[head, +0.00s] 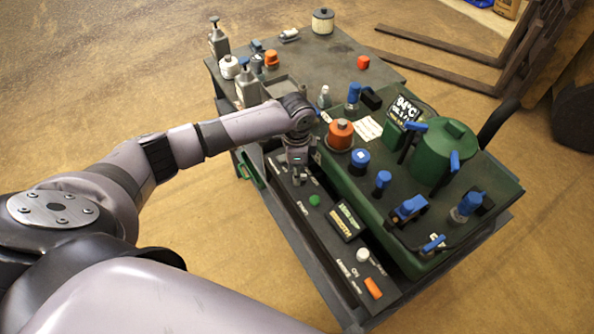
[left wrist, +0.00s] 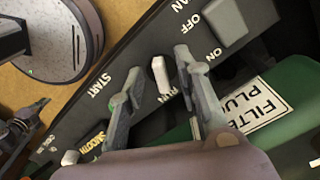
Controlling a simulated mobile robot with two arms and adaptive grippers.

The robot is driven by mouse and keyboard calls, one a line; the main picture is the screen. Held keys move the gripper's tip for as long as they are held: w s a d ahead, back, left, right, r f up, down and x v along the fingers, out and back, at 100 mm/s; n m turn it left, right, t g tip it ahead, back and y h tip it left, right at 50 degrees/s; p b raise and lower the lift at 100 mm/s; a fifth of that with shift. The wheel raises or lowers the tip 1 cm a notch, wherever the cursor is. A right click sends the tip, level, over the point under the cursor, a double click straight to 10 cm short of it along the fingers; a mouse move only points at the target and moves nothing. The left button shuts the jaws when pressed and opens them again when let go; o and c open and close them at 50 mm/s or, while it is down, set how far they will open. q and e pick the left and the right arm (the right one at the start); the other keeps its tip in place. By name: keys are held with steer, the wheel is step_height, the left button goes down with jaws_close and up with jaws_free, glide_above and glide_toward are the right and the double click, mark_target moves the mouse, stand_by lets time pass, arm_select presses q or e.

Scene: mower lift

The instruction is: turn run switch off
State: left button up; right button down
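The dark control panel (head: 318,215) runs along the front edge of the green machine. My left gripper (head: 299,179) points down at the far end of this panel. In the left wrist view, a small white lever (left wrist: 160,75) stands beside the lettering RUN, which is partly covered. My left gripper (left wrist: 158,62) is open, with one finger on each side of the lever. I see gaps between the fingers and the lever; the depth is hard to tell. In the head view the gripper hides the lever. My right gripper is not in view.
A grey rocker block (left wrist: 237,18) by OFF and ON sits close to one finger. Along the panel are a green button (head: 314,200), a white knob (head: 363,255) and an orange switch (head: 373,288). An orange-topped cap (head: 341,133) stands right of the gripper.

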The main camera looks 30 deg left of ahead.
arm_select(q)
steer(key=shift+f, duration=0.3)
steer(key=shift+c, duration=0.5)
jaws_close()
